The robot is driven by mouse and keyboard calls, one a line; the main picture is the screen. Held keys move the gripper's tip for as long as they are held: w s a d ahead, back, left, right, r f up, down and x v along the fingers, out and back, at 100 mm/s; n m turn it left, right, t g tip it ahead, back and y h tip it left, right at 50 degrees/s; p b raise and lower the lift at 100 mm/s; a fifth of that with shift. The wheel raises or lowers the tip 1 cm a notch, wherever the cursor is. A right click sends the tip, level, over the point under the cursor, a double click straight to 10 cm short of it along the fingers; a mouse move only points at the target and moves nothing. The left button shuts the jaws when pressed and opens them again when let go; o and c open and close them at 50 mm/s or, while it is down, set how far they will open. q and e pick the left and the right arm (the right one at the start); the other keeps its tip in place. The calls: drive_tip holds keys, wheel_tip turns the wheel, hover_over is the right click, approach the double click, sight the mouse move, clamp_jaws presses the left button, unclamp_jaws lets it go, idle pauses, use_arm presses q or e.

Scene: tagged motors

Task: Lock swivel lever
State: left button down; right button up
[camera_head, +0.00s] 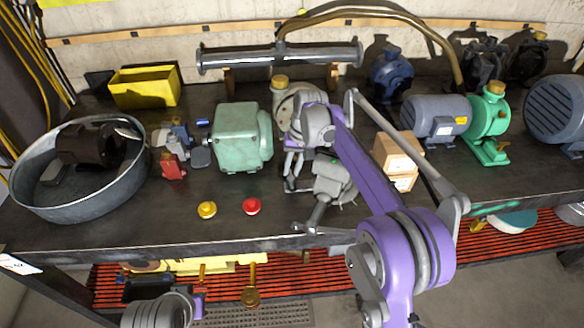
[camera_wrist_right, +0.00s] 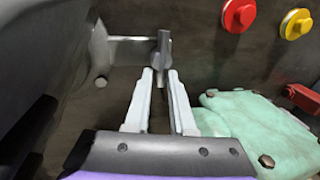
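The grey swivel lever (camera_wrist_right: 163,48) shows ahead of my right fingertips in the right wrist view. It stands across a horizontal grey bar near a round knob, and its lower end appears in line with the gap between the fingers. In the head view the lever (camera_head: 318,213) is near the table's front edge. My right gripper (camera_wrist_right: 160,74) has two pale fingers parted by a narrow gap, with nothing visibly clamped. In the head view the right gripper (camera_head: 293,168) hangs under the purple arm, beside the green motor. Whether the fingers touch the lever is unclear. My left gripper is not seen.
The green motor (camera_head: 238,138) is close beside the fingers. Red (camera_head: 251,206) and yellow (camera_head: 207,210) buttons sit left of the lever. A grey body (camera_head: 333,180) crowds the other side. Boxes (camera_head: 396,162) and blue motor (camera_head: 436,118) stand right. The front table strip is mostly clear.

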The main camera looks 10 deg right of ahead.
drive_tip(key=shift+o, duration=1.4)
drive_tip(key=shift+r, duration=0.1)
wheel_tip(320, 180, up, 10)
drive_tip(key=d+p, duration=0.1)
drive_tip(key=d, duration=0.1)
drive_tip(key=shift+r, duration=0.25)
drive_tip(key=shift+s+f, duration=0.1)
